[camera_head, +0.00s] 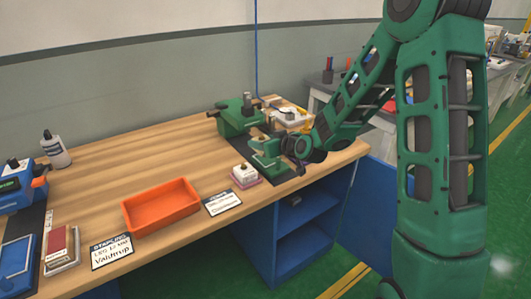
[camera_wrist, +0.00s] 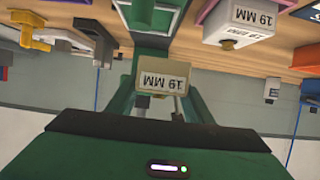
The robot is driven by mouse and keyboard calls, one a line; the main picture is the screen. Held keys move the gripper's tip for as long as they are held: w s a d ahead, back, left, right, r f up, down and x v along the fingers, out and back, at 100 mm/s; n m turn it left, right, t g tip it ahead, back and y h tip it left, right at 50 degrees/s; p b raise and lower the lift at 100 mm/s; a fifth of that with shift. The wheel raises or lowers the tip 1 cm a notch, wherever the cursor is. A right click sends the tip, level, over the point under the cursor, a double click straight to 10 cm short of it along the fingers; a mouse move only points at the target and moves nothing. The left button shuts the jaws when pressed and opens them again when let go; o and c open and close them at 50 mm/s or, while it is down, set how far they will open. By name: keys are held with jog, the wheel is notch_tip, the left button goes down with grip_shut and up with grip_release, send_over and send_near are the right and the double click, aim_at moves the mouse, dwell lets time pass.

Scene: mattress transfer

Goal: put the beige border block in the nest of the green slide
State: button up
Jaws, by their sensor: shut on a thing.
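My gripper (camera_wrist: 160,88) is shut on the beige border block (camera_wrist: 163,72), which carries a "19 MM" label; the wrist view is upside down. In the head view my gripper (camera_head: 292,147) is at the green slide (camera_head: 265,148), near the bench's right end. The held block is not clear there. I cannot tell whether the block touches the slide or how it lines up with the nest.
Another pale "19 MM" block (camera_wrist: 240,20) sits in a pink tray (camera_head: 247,183) beside the slide. A green machine (camera_head: 238,118) stands behind the slide. An orange tray (camera_head: 160,207) and label cards (camera_head: 223,202) lie left of it. The middle of the wooden bench (camera_head: 130,165) is clear.

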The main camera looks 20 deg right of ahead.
jog(key=w+d+f, duration=0.2)
jog(key=w, duration=0.1)
jog(key=shift+w+f, duration=0.1)
jog(key=shift+f, duration=2.05)
jog(key=shift+f, duration=0.1)
jog(key=o, duration=1.1)
jog(key=shift+d, duration=0.1)
jog(key=v, duration=1.2)
